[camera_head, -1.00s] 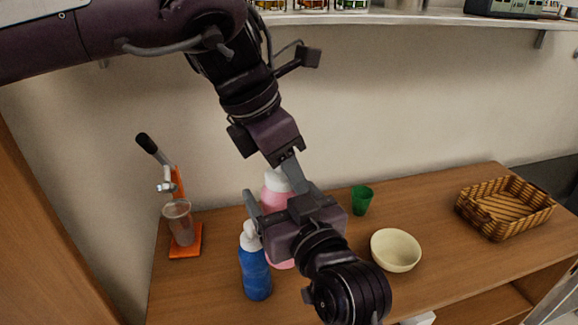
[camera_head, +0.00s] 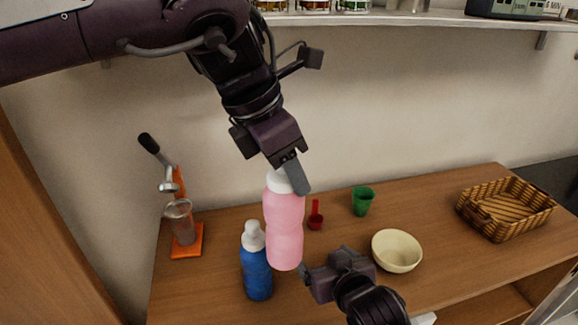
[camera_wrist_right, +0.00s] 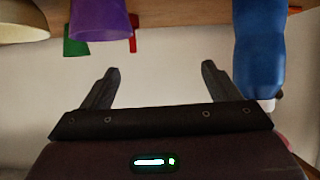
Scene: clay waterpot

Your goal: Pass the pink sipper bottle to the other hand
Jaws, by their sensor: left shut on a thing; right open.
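The pink sipper bottle (camera_head: 284,225) has a white cap and hangs upright below my left gripper (camera_head: 290,176) in the head view. My left gripper is shut on it at the cap. My right gripper (camera_head: 318,265) is low and to the right of the bottle, apart from it. In the right wrist view my right gripper (camera_wrist_right: 160,75) is open, with nothing between its fingers.
A blue bottle (camera_head: 256,270) stands just left of the pink one; a red scoop (camera_head: 315,216), green cup (camera_head: 362,200) and cream bowl (camera_head: 396,250) are to the right. A purple vessel (camera_wrist_right: 100,18) shows in the wrist view. A juicer (camera_head: 186,235) stands left, a basket (camera_head: 506,208) right.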

